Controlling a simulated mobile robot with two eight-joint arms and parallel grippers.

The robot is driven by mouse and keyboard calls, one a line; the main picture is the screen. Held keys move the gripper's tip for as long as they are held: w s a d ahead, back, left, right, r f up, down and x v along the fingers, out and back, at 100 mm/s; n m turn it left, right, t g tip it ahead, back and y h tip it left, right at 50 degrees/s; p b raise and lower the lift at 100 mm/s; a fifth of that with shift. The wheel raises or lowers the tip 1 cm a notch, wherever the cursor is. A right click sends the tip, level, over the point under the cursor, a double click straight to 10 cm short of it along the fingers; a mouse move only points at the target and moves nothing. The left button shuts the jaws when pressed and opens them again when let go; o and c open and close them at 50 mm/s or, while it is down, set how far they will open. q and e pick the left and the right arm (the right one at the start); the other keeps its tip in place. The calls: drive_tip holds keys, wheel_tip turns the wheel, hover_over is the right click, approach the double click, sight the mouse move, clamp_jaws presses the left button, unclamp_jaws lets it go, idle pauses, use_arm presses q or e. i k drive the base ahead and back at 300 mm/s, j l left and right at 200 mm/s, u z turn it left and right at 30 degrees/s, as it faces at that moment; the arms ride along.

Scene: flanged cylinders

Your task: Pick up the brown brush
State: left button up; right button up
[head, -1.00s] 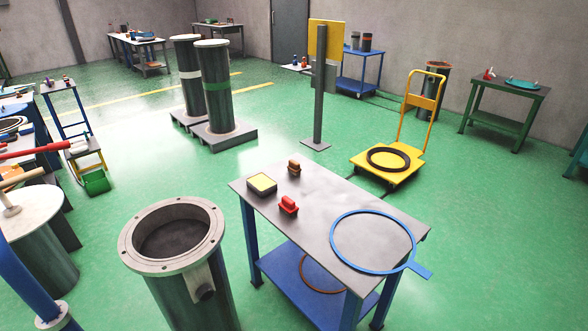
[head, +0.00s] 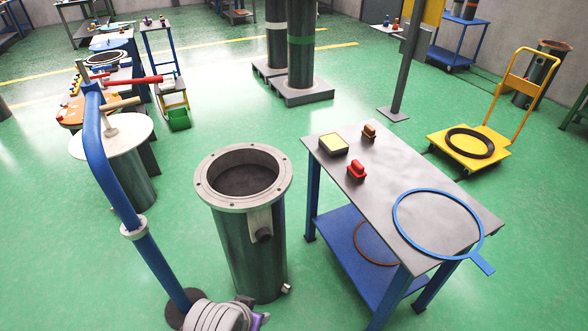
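The brown brush (head: 369,131) is a small block with a handle on top. It stands near the far edge of the grey-topped table (head: 415,170) in the head view, uncovered and with nothing touching it. A red brush (head: 356,170) of similar shape stands nearer on the same tabletop. A dark box with a yellow top (head: 333,145) lies to the left of the brown brush. I see neither gripper's fingers. A grey and purple part, perhaps of my arm, shows at the bottom edge, well away from the brushes.
A blue ring with a tab (head: 480,262) lies on the table's right part, its tab past the edge. A flanged cylinder (head: 243,230) stands left of the table. A bent blue pipe (head: 105,170) rises at the left. Green floor is open behind the table.

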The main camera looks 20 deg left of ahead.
sight(369, 132)
drive_tip(key=i+u, duration=0.25)
drive_tip(key=i, duration=0.25)
drive_tip(key=i+l+u, duration=0.1)
drive_tip(key=i+u, duration=0.15)
drive_tip(key=i, duration=0.25)
drive_tip(key=i+l+u, duration=0.25)
drive_tip(key=i, duration=0.2)
drive_tip(key=j, duration=0.1)
